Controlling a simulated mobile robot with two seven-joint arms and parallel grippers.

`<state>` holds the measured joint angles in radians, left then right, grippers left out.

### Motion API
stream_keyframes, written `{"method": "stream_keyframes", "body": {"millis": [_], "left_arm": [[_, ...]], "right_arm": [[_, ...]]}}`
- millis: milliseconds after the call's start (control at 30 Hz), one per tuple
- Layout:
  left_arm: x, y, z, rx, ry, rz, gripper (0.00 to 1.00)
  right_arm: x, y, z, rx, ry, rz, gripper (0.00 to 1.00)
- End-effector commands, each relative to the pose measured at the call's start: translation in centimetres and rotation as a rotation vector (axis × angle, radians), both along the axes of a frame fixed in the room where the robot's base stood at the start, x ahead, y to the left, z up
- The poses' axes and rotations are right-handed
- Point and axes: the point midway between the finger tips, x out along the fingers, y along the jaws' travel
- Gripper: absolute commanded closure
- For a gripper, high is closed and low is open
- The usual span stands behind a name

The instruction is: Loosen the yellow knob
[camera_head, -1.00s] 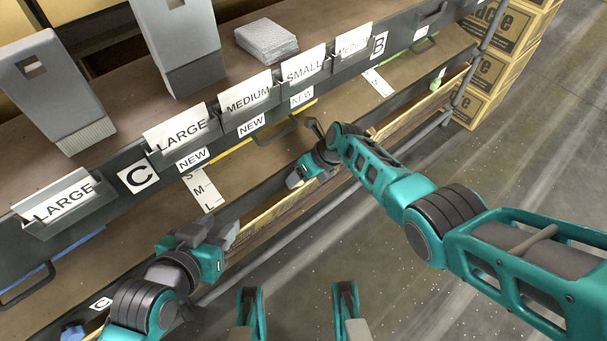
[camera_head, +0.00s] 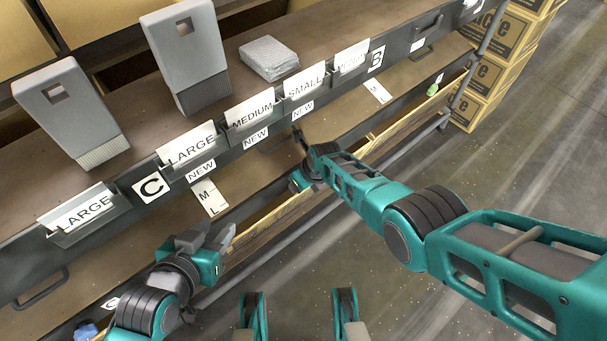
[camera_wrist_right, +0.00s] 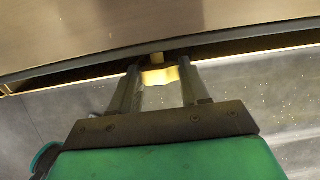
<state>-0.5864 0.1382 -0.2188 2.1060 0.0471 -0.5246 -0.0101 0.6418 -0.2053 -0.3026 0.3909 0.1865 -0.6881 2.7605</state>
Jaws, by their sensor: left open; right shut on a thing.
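The yellow knob (camera_wrist_right: 160,75) sits between the two dark fingers of my right gripper (camera_wrist_right: 158,70) in the right wrist view. A short pale stem shows just above it, close to a dark shelf edge. My right gripper is shut on the knob. In the head view, my right gripper (camera_head: 299,138) reaches the shelf front, and the knob cannot be made out there. My left gripper (camera_head: 217,240) is open and empty in front of the lower shelf at the lower left, apart from the right one.
The upper shelf's rail (camera_head: 227,142) carries size cards and a C label (camera_head: 152,187). Two grey holders (camera_head: 70,105) and a grey stack (camera_head: 269,58) stand on the upper shelf. Cardboard boxes (camera_head: 490,75) stand at the upper right. The floor (camera_head: 480,170) at right is open.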

Motion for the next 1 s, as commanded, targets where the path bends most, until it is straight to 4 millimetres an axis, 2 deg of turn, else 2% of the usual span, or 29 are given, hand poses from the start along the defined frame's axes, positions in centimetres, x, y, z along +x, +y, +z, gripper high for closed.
{"method": "stream_keyframes", "body": {"millis": [133, 400, 1000], "left_arm": [[0.0, 0.2, 0.3, 0.005, -0.005, 0.001, 0.57], [-0.1, 0.1, -0.7, 0.007, 0.002, -0.004, 0.57], [0.1, -0.3, -0.2, 0.0, -0.004, -0.013, 0.57]], "right_arm": [[-0.2, 0.3, 0.0, -0.063, -0.045, 0.004, 0.85], [-0.3, 1.5, -0.2, -0.124, -0.111, 0.016, 0.85], [-0.3, 0.7, 0.0, -0.18, -0.136, 0.004, 0.85]]}}
